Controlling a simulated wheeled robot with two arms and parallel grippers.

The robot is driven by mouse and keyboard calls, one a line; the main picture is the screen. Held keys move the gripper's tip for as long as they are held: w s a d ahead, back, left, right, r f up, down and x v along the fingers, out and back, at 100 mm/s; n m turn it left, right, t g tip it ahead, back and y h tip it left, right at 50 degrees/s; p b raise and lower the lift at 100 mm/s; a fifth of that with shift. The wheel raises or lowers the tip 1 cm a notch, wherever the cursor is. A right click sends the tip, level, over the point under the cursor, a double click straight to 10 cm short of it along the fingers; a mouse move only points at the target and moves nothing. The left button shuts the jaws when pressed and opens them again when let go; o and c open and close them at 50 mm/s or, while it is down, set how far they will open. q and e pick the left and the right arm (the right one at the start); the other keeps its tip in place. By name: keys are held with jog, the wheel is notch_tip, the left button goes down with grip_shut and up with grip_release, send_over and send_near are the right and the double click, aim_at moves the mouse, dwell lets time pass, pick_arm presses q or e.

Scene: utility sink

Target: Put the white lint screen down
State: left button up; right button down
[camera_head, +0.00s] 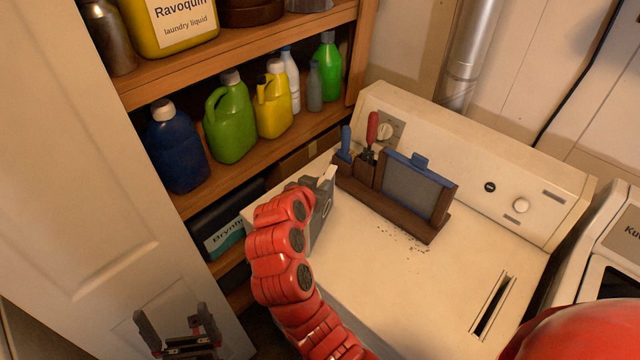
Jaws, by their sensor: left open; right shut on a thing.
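My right gripper (318,198) is at the end of the red arm, over the left end of the dryer top. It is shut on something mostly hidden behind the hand. A small pale piece (328,173) shows at its fingertips, perhaps part of the white lint screen; I cannot tell whether it touches the dryer or holder. My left gripper (176,328) is low at the bottom left, open and empty. A dark brown holder (415,219) on the dryer top (395,290) carries a blue-framed grey screen (411,188).
Blue-handled (346,139) and red-handled (372,128) brushes stand in the holder's left part. Dark crumbs lie before it. A narrow slot (492,306) opens at the dryer's right. Shelves with bottles (230,125) stand left. The dryer's front middle is clear.

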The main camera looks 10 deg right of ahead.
jog(key=c, duration=0.8)
grip_release()
jog(key=shift+c, duration=0.2)
jog(key=shift+r+p, duration=0.4)
jog(key=shift+p, duration=0.25)
jog(key=shift+r+p, duration=0.5)
jog(key=shift+p, duration=0.1)
jog(key=shift+s+a+b, duration=0.6)
jog(key=shift+s+b, duration=0.15)
jog(key=shift+b, duration=0.3)
jog(key=b+v, duration=0.1)
jog(key=v, duration=0.9)
jog(key=shift+d, duration=0.1)
